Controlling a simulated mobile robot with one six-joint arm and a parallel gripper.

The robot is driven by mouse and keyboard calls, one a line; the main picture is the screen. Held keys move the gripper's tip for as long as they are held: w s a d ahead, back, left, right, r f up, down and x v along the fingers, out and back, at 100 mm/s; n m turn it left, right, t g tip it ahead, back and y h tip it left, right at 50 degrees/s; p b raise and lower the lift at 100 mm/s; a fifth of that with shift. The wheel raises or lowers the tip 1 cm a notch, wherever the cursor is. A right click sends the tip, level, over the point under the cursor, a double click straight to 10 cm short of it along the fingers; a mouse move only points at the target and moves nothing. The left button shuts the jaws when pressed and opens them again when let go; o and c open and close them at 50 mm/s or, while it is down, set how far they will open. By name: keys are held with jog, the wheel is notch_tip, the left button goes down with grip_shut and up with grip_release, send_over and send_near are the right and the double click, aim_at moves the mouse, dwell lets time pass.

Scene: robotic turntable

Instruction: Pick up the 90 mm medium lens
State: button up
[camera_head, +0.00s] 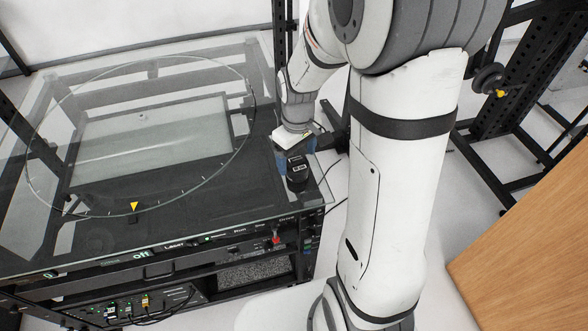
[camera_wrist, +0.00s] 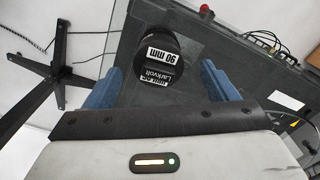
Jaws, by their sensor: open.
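The 90 mm lens (camera_head: 297,172) is a black cylinder standing near the right corner of the dark turntable top. In the wrist view the lens (camera_wrist: 158,62) shows a white label reading "90 mm" and "Larkvolt". My gripper (camera_wrist: 160,78) is open, with its two blue fingers on either side of the lens and a visible gap to each finger.
The turntable cabinet (camera_head: 120,235) has a glass top with a large marked circle and a yellow triangle marker (camera_head: 134,206). A red knob (camera_head: 276,239) sits on its front panel. A wooden surface (camera_head: 530,230) is at the right. Black metal racks (camera_head: 500,130) stand behind.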

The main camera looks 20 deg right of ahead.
aim_at(297, 176)
notch_tip(297, 176, down, 6)
jog(key=shift+d+r+p, duration=0.1)
jog(key=shift+p, duration=0.4)
jog(key=shift+w, duration=0.1)
jog(key=c, duration=1.4)
